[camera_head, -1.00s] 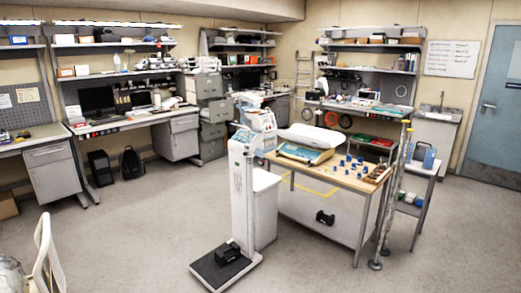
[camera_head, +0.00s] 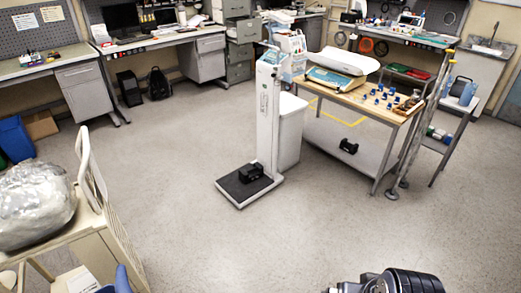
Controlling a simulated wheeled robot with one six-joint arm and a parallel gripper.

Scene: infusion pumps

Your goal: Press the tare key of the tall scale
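The tall scale (camera_head: 267,115) stands on the floor near the middle of the view. It has a white column, a dark low platform (camera_head: 232,190) and a small display head (camera_head: 270,58) on top. A black block-like object (camera_head: 251,172) sits on the platform. The head is too small here to make out the tare key. A dark part of my arm shows at the bottom right edge, well apart from the scale. I cannot make out gripper fingers.
A wooden-topped table (camera_head: 350,99) stands right of the scale, holding a baby scale (camera_head: 335,68) and several small blue items. A white cabinet (camera_head: 290,130) is close behind the column. A pale cart (camera_head: 110,225) with a wrapped bundle (camera_head: 35,205) is at left. Floor in front is open.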

